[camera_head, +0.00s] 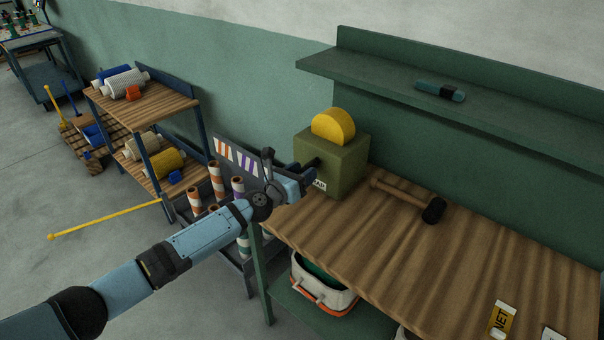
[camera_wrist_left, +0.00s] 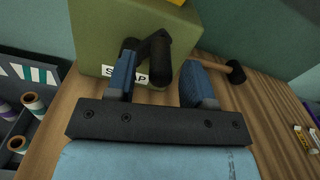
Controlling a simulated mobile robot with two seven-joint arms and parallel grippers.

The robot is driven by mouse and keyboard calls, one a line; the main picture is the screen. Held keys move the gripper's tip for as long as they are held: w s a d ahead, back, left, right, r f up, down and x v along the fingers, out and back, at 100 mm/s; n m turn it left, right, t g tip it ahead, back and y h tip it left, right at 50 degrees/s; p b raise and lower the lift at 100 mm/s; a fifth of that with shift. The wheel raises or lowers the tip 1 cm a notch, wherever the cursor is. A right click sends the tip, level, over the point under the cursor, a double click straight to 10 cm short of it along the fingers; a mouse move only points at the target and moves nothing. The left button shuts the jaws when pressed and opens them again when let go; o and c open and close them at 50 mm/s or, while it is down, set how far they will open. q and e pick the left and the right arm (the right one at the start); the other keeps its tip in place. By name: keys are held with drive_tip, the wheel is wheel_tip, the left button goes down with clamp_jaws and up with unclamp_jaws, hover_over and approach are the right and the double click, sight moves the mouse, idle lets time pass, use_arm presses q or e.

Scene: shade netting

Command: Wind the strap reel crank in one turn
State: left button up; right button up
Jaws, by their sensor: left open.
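The strap reel is an olive-green box (camera_head: 340,160) with a yellow disc (camera_head: 334,126) on top, standing on the left end of the wooden bench. Its box (camera_wrist_left: 110,25) fills the top of the left wrist view, with a white label partly hidden. The black crank (camera_wrist_left: 160,60) is on the box's front, its grip pointing toward the wrist camera. My left gripper (camera_head: 302,180) is at the box's front. In the wrist view its blue fingers (camera_wrist_left: 158,80) are apart, one on each side of the crank grip; I cannot tell whether either touches it. My right gripper is out of view.
A mallet (camera_head: 410,198) lies on the bench (camera_head: 440,270) right of the reel. A teal tool (camera_head: 440,91) lies on the green shelf (camera_head: 400,75) above. A cart with striped rolls (camera_head: 217,180) stands left of the bench, behind my left arm.

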use_arm(q)
drive_tip(key=c, duration=0.7)
clamp_jaws()
drive_tip(key=shift+s, duration=0.1)
drive_tip(key=shift+s+d+f+m+p, duration=0.1)
drive_tip(key=shift+d+f+m+p, duration=0.1)
drive_tip(key=shift+m+p, duration=0.3)
drive_tip(key=shift+s+d+f+m, duration=0.1)
drive_tip(key=shift+d+f+m, duration=0.1)
drive_tip(key=shift+m, duration=0.4)
drive_tip(key=shift+s+d+f+m+b, duration=0.2)
drive_tip(key=shift+f+m+b, duration=0.2)
drive_tip(key=shift+m, duration=0.75)
drive_tip(key=shift+s+d+f+m+b, duration=0.15)
drive_tip(key=shift+f+m+b, duration=0.25)
drive_tip(key=shift+m, duration=0.75)
